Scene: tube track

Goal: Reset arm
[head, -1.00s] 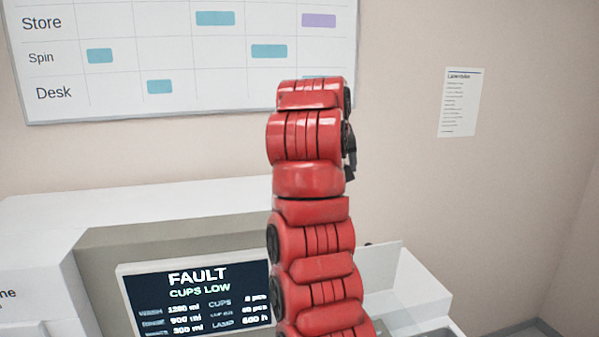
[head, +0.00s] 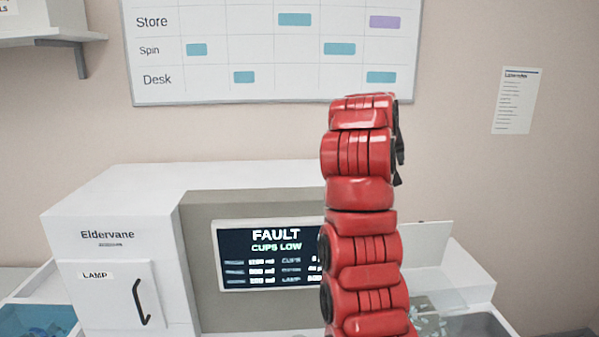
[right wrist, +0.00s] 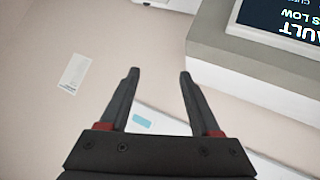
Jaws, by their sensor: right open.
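My right arm stands raised as a red column in the middle right of the head view, in front of the white machine (head: 130,205). Its gripper is mostly hidden behind the arm there; only a dark bit shows at the arm's upper right edge. In the right wrist view my right gripper (right wrist: 158,75) has its two dark fingers apart, with nothing between them but wall. My left gripper is in neither view.
The machine's screen (head: 265,255) reads "FAULT, CUPS LOW". A lamp door (head: 108,297) with a black handle is at its left. A blue tray (head: 35,320) is at lower left, and a grey bin (head: 478,325) at lower right. A whiteboard (head: 265,60) and paper notice (head: 516,100) hang behind.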

